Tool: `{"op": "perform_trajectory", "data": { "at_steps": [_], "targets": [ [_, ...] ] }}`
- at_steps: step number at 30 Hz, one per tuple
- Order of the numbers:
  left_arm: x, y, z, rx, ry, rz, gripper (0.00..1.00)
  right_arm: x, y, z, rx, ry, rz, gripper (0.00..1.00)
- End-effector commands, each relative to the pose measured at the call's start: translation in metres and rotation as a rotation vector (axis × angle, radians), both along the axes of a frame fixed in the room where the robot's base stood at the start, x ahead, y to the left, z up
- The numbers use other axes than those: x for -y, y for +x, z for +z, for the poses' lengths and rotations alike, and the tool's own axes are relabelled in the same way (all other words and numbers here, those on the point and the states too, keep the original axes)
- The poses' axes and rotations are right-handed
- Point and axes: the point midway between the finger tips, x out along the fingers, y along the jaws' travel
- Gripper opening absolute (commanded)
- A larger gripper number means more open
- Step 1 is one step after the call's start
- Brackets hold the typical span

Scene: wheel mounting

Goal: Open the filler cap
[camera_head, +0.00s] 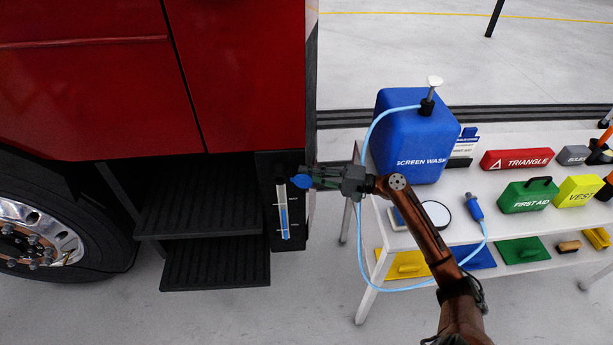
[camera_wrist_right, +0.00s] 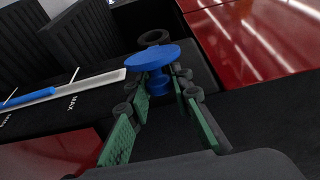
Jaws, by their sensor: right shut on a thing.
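The blue filler cap (camera_head: 300,181) is at the right edge of the truck's dark step panel, just above the level tube. My right gripper (camera_head: 312,177) reaches it from the right and is shut on it. In the right wrist view the cap (camera_wrist_right: 153,54) shows as a wide disc with a narrower stem between the green-padded fingers (camera_wrist_right: 160,88). A dark round filler neck (camera_wrist_right: 155,37) shows just beyond the disc, with its ring visible. The cap looks off the neck, but the exact gap is hard to tell. My left gripper is not in view.
The level tube (camera_head: 284,211) holds blue fluid. Black steps (camera_head: 212,267) and a wheel (camera_head: 40,240) are to the left. A white table (camera_head: 475,235) at right carries a blue screen wash canister (camera_head: 412,140), a hose nozzle (camera_head: 474,207), and boxes. The hose (camera_head: 361,250) hangs behind my right arm.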

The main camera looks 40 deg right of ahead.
Motion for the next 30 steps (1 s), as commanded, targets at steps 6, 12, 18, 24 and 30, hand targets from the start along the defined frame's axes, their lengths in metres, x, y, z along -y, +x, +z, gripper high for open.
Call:
{"op": "perform_trajectory", "data": {
  "at_steps": [6, 12, 18, 24, 30],
  "targets": [
    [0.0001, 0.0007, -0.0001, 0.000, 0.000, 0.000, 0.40, -0.0027, -0.0010, -0.0024, -0.004, -0.001, 0.009, 0.00],
    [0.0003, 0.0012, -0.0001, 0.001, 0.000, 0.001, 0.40, -0.0030, -0.0012, -0.0027, -0.005, 0.000, 0.010, 0.23],
    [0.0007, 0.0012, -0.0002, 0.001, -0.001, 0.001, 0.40, -0.0019, -0.0009, -0.0018, -0.004, -0.001, 0.007, 0.36],
    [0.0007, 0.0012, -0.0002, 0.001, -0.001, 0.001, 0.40, -0.0012, -0.0006, -0.0010, -0.002, -0.001, 0.005, 0.37],
    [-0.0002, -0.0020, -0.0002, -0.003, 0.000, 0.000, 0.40, 0.0046, -0.0059, -0.0012, -0.002, -0.001, 0.003, 0.37]
  ]
}}
